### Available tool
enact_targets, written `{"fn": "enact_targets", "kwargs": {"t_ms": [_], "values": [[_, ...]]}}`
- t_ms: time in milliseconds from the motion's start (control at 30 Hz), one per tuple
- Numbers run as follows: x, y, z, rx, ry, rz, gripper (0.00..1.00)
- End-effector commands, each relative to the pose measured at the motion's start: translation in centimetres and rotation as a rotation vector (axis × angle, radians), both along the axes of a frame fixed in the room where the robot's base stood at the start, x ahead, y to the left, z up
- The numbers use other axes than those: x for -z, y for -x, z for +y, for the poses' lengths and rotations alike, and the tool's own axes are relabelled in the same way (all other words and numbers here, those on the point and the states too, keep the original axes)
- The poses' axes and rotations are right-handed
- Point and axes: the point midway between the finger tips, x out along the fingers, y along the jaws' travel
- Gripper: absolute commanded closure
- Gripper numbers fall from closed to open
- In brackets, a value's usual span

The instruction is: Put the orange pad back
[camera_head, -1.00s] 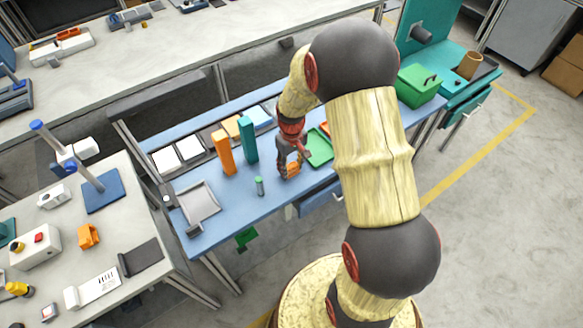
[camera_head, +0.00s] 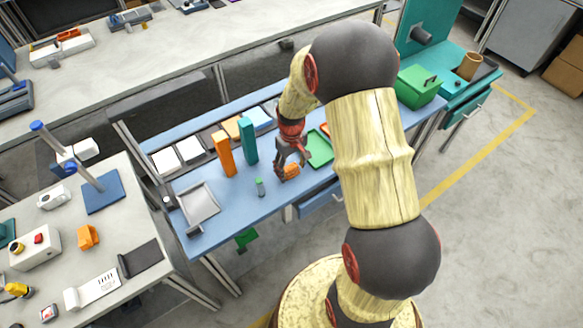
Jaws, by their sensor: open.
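A small orange block-like piece (camera_head: 291,172) lies on the blue bench just below my gripper's fingertips; I cannot tell whether it is the orange pad. My gripper (camera_head: 290,165) points down over it with its fingers spread open, and nothing is seen held. A light-orange pad (camera_head: 231,128) lies in the row of pads at the back of the bench, between a dark slot and a light-blue pad (camera_head: 257,118). Another orange edge (camera_head: 325,128) shows beside the green tray (camera_head: 319,148), partly hidden by my arm.
An upright orange block (camera_head: 223,153) and a teal block (camera_head: 248,141) stand left of my gripper. A grey tray (camera_head: 200,204) lies at the bench's left end. White pads (camera_head: 190,149) are at the back.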

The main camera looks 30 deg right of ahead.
Motion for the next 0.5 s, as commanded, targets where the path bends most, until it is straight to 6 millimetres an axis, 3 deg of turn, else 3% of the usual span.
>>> {"fn": "enact_targets", "kwargs": {"t_ms": [167, 500], "values": [[-1.9, -0.2, 0.0, 0.000, 0.002, -0.005, 0.40], [-8.7, -0.1, 0.0, 0.000, 0.001, -0.003, 0.40]]}}
